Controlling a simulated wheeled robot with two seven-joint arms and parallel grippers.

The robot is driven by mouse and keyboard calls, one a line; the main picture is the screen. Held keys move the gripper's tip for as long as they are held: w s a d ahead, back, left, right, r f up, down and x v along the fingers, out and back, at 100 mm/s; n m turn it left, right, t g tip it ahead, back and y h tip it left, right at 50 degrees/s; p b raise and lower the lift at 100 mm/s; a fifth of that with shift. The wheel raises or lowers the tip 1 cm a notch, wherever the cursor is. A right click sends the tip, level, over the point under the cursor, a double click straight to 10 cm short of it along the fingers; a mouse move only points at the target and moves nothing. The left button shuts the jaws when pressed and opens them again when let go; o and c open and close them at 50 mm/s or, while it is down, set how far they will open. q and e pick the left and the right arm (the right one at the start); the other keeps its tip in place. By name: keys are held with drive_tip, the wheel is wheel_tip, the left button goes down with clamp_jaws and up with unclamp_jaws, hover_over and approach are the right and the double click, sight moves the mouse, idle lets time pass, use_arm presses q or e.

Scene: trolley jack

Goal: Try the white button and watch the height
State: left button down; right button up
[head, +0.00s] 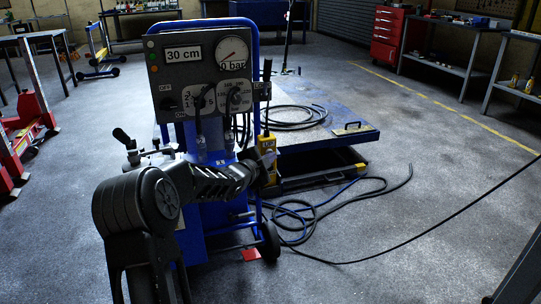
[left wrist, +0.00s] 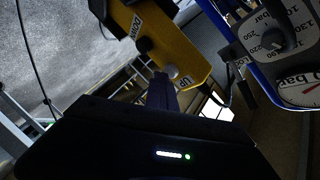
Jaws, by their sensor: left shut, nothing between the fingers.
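The blue control cart (head: 222,185) stands upright with a grey panel (head: 204,75). Its display (head: 184,53) reads 30 cm, and the round gauge (head: 233,55) beside it is marked in bar. A yellow pendant (head: 267,146) hangs at the cart's right side. In the left wrist view the pendant (left wrist: 155,35) shows a white button (left wrist: 171,72) by the UP label and a dark button (left wrist: 143,46) nearer DOWN. My left gripper (head: 268,165) is shut and empty, its tips (left wrist: 163,82) right at the white button. I cannot tell whether they touch it. My right gripper is not in view.
A blue-edged lift platform (head: 320,133) with a coiled hose (head: 291,117) stands behind the cart. Hoses (head: 316,212) and cables lie on the floor at right. Red equipment (head: 28,130) stands at left. Floor at front right is mostly clear.

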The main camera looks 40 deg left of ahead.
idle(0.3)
use_arm(q)
drive_tip(key=shift+s+d+b, duration=0.55)
drive_tip(key=shift+d+b, duration=0.2)
drive_tip(key=shift+b, duration=0.2)
drive_tip(key=s+d+b, duration=0.2)
drive_tip(key=b, duration=0.1)
drive_tip(key=d+b, duration=0.1)
drive_tip(key=d, duration=0.1)
drive_tip(key=shift+s+d, duration=0.1)
drive_tip(key=shift+s, duration=0.3)
idle(1.7)
